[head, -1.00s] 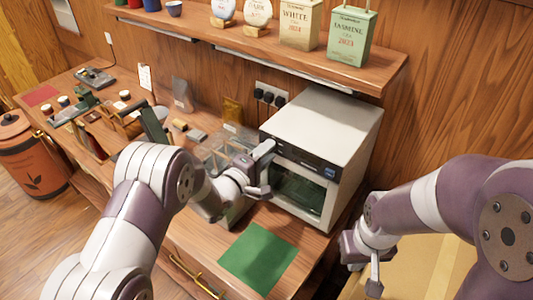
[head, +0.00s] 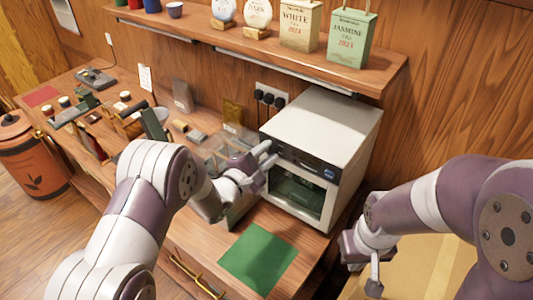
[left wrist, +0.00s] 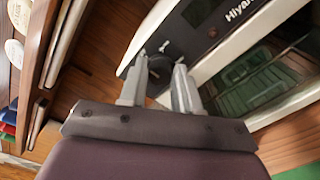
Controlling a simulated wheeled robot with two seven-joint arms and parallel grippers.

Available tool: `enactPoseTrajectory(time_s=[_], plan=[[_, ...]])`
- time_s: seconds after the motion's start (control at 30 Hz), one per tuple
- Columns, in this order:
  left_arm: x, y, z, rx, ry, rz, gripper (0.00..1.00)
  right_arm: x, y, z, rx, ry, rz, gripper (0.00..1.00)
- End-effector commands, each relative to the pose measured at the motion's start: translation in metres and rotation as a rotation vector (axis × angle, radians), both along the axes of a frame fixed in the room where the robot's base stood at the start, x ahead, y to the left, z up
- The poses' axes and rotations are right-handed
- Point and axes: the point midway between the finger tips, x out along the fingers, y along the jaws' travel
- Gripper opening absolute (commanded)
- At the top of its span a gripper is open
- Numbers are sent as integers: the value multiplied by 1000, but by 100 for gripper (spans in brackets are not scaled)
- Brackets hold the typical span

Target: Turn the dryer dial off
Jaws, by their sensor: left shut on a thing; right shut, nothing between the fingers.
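The dryer is a white box (head: 322,120) with a dark control strip and a glass door, standing on the wooden counter; it also shows tilted in the left wrist view (left wrist: 262,40). Its black dial (left wrist: 160,66) sits at the end of the control strip, between the fingertips in the left wrist view. My left gripper (head: 268,156) is shut on the dial, which its fingers hide in the head view; its two fingers show in the left wrist view (left wrist: 158,72). My right gripper (head: 366,268) is shut and empty, low at the right, away from the dryer.
A shelf (head: 290,50) with tea tins and round cakes hangs above the dryer. A green mat (head: 258,260) lies on the counter in front. Plugs in a wall socket (head: 270,97) are behind the dryer. Several small items crowd the counter to the left.

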Motion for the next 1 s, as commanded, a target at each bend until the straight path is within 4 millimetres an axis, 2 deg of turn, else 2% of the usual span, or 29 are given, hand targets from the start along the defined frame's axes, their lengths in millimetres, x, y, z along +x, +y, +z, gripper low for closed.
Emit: enactPoseTrajectory(time_s=[0.37,0.4,0.47,0.5,0.83,1.0], plan=[[-1,1,-4,-2,12,2,2,0,0,0,0,0,0,0],[-1,1,-4,-2,12,2,36,0,0,0,0,0,0,0],[-1,1,-4,-2,11,1,55,0,0,0,0,0,0,0],[-1,1,-3,-2,11,1,57,0,0,0,0,0,0,0],[-4,4,-3,-2,7,1,57,0,0,-3,0,0,0,0],[-31,24,-6,-2,6,4,57,0,0,-17,0,0,0,0]])
